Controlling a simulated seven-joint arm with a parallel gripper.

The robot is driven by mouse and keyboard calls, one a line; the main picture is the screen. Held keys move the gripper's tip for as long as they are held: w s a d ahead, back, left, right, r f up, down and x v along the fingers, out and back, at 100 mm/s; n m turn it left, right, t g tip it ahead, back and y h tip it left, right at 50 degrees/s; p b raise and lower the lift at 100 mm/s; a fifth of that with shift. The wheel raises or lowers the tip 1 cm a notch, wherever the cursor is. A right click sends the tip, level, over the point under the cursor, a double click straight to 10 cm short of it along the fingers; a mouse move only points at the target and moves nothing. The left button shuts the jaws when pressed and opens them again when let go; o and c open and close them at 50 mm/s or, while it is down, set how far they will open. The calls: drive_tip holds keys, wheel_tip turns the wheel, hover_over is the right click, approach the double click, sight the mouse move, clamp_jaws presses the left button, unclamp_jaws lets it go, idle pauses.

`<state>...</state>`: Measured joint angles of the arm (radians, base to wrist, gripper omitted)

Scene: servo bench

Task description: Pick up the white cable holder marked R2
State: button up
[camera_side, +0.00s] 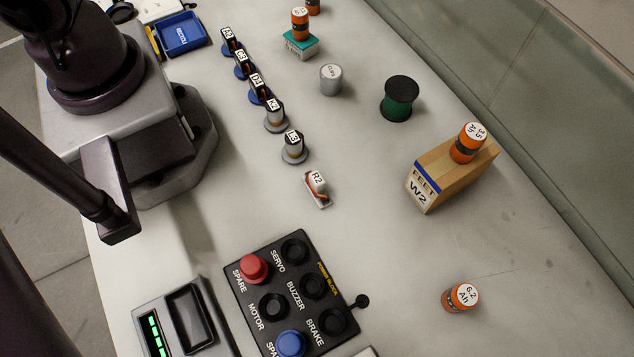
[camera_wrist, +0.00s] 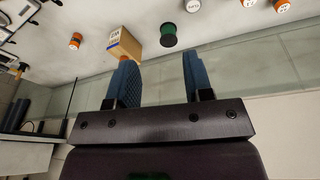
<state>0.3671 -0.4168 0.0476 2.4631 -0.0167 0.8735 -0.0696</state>
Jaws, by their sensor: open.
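The white cable holder marked R2 (camera_side: 317,184) lies on the bench in the side view, on a small light base with a reddish-brown part along its edge. It stands just below the L3 piece and above the black button panel. Nothing is touching it. I cannot make it out in the wrist view. My gripper (camera_wrist: 158,82) shows in the wrist view with its two blue fingers wide apart and nothing between them. It is away from R2. In the side view my arm is at the left, and the gripper's fingers are not visible there.
A row of labelled pieces, with L3 (camera_side: 293,147) nearest R2, runs up-left. The button panel (camera_side: 291,293) lies below. A cardboard box (camera_side: 452,172) with an orange battery on top stands right, and a green spool (camera_side: 399,98) above. Bench between R2 and the box is clear.

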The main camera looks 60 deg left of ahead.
drive_tip(key=d+f+n+g, duration=0.2)
drive_tip(key=d+f, duration=0.4)
drive_tip(key=n+y, duration=0.1)
drive_tip(key=n, duration=1.8)
hover_over(317, 178)
wheel_tip(317, 178, down, 10)
drive_tip(key=f, duration=0.7)
drive_tip(key=shift+s+f, duration=0.2)
drive_tip(key=shift+s, duration=0.15)
drive_tip(key=shift+w+f, duration=0.2)
drive_tip(key=shift+f, duration=1.15)
drive_tip(key=shift+w+f, duration=0.15)
drive_tip(key=shift+f, duration=1.15)
clamp_jaws()
